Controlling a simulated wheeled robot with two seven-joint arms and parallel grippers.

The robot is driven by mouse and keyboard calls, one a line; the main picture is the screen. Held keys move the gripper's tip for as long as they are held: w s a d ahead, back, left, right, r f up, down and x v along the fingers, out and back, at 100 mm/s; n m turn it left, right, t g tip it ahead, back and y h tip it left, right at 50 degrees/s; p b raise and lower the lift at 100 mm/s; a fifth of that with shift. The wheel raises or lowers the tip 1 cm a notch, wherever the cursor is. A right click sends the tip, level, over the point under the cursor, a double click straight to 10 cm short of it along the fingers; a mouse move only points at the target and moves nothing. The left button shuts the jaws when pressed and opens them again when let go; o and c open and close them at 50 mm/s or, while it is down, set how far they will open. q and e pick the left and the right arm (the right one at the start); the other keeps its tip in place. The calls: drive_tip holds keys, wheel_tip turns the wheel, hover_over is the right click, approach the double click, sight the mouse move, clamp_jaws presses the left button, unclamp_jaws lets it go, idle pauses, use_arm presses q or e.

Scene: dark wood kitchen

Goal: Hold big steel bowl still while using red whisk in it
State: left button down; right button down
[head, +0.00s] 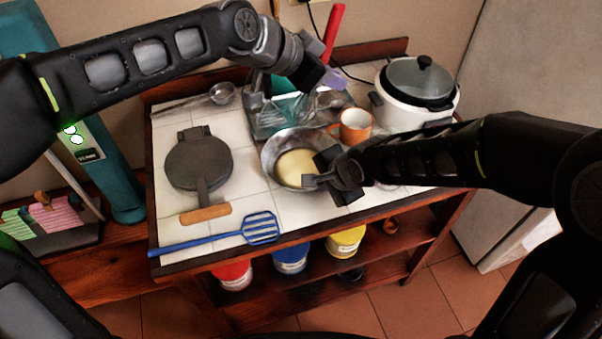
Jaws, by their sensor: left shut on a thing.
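The big steel bowl (270,152) stands on the white tiled table top with a pale yellow mixture in it. My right gripper (328,178) is at the bowl's right rim and hides part of it; whether its jaws are closed on the rim is unclear. The red whisk (334,32) is upright behind the bowl, its red handle up. My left gripper (324,76) is shut on the whisk, below the red part of the handle. Wires that seem to be the whisk's show below the gripper, above a glassy container (268,118).
An orange mug (356,125) stands close behind my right gripper, with a white cooker (415,105) to its right. A round dark iron (198,163) and a blue slotted spatula (215,240) lie left of the bowl. A ladle (222,93) lies at the back left.

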idle(0.3)
drive_tip(key=c, duration=1.5)
unclamp_jaws()
drive_tip(key=shift+c, duration=0.2)
drive_tip(key=v, duration=1.2)
